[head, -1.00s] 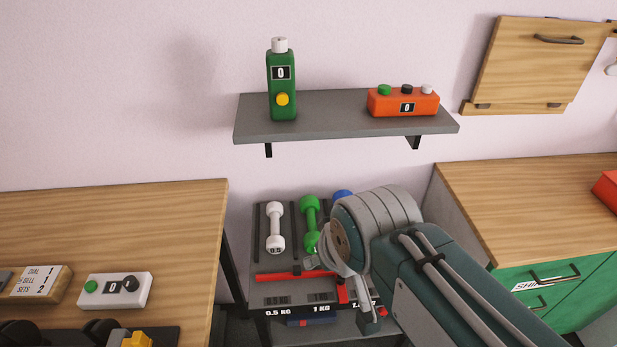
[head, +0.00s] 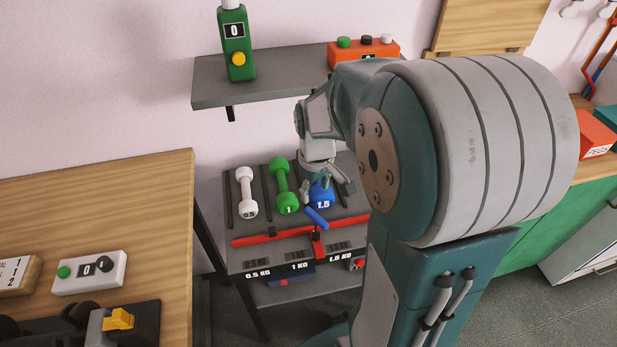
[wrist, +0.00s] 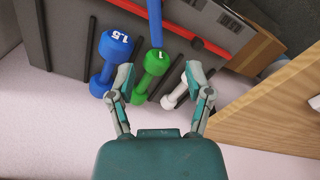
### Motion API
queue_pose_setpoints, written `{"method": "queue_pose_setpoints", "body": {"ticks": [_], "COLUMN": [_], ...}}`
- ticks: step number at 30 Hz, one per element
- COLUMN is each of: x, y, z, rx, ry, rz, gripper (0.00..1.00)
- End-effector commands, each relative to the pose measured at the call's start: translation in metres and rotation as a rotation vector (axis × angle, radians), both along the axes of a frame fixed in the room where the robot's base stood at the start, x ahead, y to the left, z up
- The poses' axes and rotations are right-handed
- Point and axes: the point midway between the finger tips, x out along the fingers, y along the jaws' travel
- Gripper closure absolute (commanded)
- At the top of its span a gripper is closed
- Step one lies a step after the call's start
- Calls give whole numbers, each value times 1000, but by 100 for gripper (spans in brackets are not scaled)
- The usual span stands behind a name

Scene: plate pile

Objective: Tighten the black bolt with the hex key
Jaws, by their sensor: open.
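I cannot make out a hex key or a black bolt in either view. My gripper (head: 326,184) is over the dumbbell rack, above the far end of the blue dumbbell. In the wrist view my gripper (wrist: 158,82) is open and empty, with the green dumbbell (wrist: 152,68) showing between its fingers. The blue dumbbell (wrist: 112,50) lies left of it and the white dumbbell (wrist: 176,94) shows behind the right finger. A blue bar (head: 316,217) sticks up beside the red rail (head: 290,232); its purpose is unclear.
The rack (head: 240,262) stands between a wooden table (head: 120,210) at left and a green cabinet (head: 525,235) at right. A grey wall shelf (head: 280,80) above holds a green device (head: 236,45) and an orange button box (head: 350,52). A white switch box (head: 90,272) is on the table.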

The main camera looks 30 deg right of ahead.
Motion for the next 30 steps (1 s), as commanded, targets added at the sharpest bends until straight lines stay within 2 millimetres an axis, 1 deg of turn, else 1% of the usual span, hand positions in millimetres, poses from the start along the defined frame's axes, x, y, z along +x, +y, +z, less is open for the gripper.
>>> {"method": "queue_pose_setpoints", "body": {"ticks": [1, 3, 8, 11, 21, 24, 27, 30], "x": [2, 3, 3, 3, 2, 3, 3, 3], "y": [-4, -6, -7, -7, -7, -7, -7, -7], "z": [-6, -11, -20, -33, -90, -104, -114, -119], "rx": [4, 7, 8, 8, 8, 8, 8, 7], "ry": [13, 23, 29, 30, 30, 29, 27, 25], "rz": [4, 10, 14, 14, 13, 13, 13, 13], "gripper": [34, 34, 34, 34, 34, 34, 34, 34]}}
